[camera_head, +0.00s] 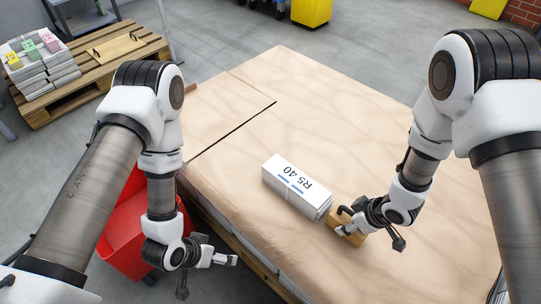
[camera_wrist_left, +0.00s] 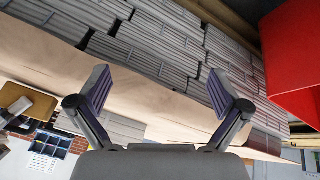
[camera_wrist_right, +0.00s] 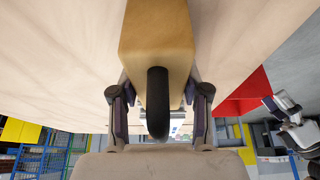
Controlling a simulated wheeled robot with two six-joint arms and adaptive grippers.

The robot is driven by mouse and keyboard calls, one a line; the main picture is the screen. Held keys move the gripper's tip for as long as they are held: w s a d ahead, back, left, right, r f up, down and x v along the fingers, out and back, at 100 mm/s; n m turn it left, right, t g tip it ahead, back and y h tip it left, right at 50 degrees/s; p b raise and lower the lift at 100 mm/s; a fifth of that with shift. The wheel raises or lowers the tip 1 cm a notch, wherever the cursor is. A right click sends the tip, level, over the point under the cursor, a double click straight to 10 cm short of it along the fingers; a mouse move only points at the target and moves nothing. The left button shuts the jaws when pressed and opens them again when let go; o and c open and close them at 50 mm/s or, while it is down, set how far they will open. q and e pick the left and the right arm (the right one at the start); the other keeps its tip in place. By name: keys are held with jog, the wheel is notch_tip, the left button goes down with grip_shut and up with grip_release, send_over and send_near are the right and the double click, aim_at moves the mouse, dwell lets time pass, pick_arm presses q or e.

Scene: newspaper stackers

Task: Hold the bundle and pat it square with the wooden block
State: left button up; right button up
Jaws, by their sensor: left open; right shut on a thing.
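The bundle (camera_head: 296,187) is a white block-shaped stack with an "R5 40" label, lying on the covered work surface. The wooden block (camera_head: 343,237), light brown with a black handle (camera_wrist_right: 157,105), sits at the bundle's near right end; I cannot tell whether they touch. My right gripper (camera_head: 350,220) is shut on the block's handle, and the block fills the upper middle of the right wrist view (camera_wrist_right: 157,42). My left gripper (camera_head: 226,258) is open and empty, off the near left edge of the surface and apart from the bundle. Its spread fingers show in the left wrist view (camera_wrist_left: 162,92).
The brown-sheeted surface (camera_head: 350,120) is clear around the bundle. Stacked papers (camera_wrist_left: 150,50) show beneath its sheet. A red bin (camera_head: 125,235) stands beside it, near my left arm. A pallet (camera_head: 125,65) with newspaper stacks (camera_head: 40,70) is at the back left.

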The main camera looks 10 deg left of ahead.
pick_arm(q)
jog(key=w+d+r+m+t+h, duration=0.2)
jog(key=w+d+r+t+h, duration=0.2)
jog(key=w+d+r+h, duration=0.3)
notch_tip(320, 180, up, 6)
jog(key=f+m+g+h, duration=0.1)
jog(key=m+g+h, duration=0.7)
jog(key=m, duration=0.5)
send_over(293, 179)
jog(key=s+a, duration=0.3)
jog(key=a, duration=0.2)
jog(key=g, duration=0.1)
jog(key=w+a+m+g+y, duration=0.1)
jog(key=w+m+y, duration=0.1)
jog(key=w+a+m+g+y, duration=0.1)
jog(key=w+m+y, duration=0.1)
jog(key=w+a+m+g+y, duration=0.2)
jog(key=w, duration=0.1)
jog(key=shift+r, duration=0.1)
jog(key=shift+y, duration=0.3)
jog(key=x, duration=1.1)
jog(key=shift+s+d, duration=0.25)
jog(key=shift+d, duration=0.05)
jog(key=shift+c, duration=0.4)
jog(key=c, duration=1.7)
